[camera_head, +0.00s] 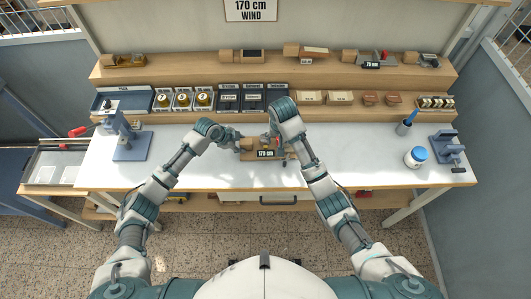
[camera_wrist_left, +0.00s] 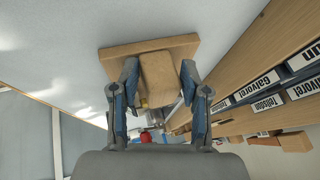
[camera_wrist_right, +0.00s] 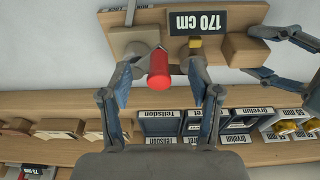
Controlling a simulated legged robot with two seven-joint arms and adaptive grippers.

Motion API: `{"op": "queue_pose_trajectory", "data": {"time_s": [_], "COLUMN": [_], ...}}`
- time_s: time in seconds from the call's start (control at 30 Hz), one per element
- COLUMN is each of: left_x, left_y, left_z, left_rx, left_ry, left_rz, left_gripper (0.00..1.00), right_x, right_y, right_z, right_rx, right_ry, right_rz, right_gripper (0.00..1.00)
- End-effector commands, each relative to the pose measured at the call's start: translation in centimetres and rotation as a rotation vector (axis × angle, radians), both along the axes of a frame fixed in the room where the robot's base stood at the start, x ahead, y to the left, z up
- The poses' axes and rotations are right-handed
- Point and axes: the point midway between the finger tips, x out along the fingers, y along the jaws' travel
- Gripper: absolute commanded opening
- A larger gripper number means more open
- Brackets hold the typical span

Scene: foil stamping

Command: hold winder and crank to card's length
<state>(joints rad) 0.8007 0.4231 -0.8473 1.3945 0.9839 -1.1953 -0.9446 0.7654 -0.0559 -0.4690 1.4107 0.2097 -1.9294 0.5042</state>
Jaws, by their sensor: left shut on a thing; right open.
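The winder (camera_head: 250,156) sits on the white bench at centre, a wooden base with a block and a dark display reading 170 cm. My left gripper (camera_head: 239,144) is at its left end; in the left wrist view my left gripper (camera_wrist_left: 158,76) is shut on the wooden block (camera_wrist_left: 158,88) of the winder. My right gripper (camera_head: 275,141) is over the crank side. In the right wrist view my right gripper (camera_wrist_right: 162,70) is open, its fingers on either side of the red crank knob (camera_wrist_right: 160,70). The display (camera_wrist_right: 198,21) shows 170 cm there. The card (camera_head: 251,10) reads 170 cm WIND.
A blue-grey press (camera_head: 129,139) stands left on the bench. Stepped wooden shelves (camera_head: 200,70) with several trays and tools run behind. The bench around the winder is clear.

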Motion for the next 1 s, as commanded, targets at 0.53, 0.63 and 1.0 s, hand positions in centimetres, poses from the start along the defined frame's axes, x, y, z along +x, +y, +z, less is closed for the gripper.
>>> {"op": "queue_pose_trajectory", "data": {"time_s": [0.53,0.63,1.0], "left_x": [0.0,0.0,0.0], "left_y": [0.1,0.1,0.1], "left_z": [-0.1,-0.1,-0.1], "left_rx": [0.003,0.003,0.004], "left_ry": [0.0,0.0,0.0], "left_rz": [0.001,0.001,0.0], "left_gripper": [0.11,0.11,0.11], "right_x": [0.2,0.2,0.1], "right_y": [-0.1,-0.1,-0.1], "right_z": [4.4,5.2,7.9], "right_rx": [-0.001,-0.003,-0.002], "right_ry": [-0.01,-0.008,-0.004], "right_rz": [0.001,0.0,-0.001], "right_gripper": [0.62,0.62,0.62]}}
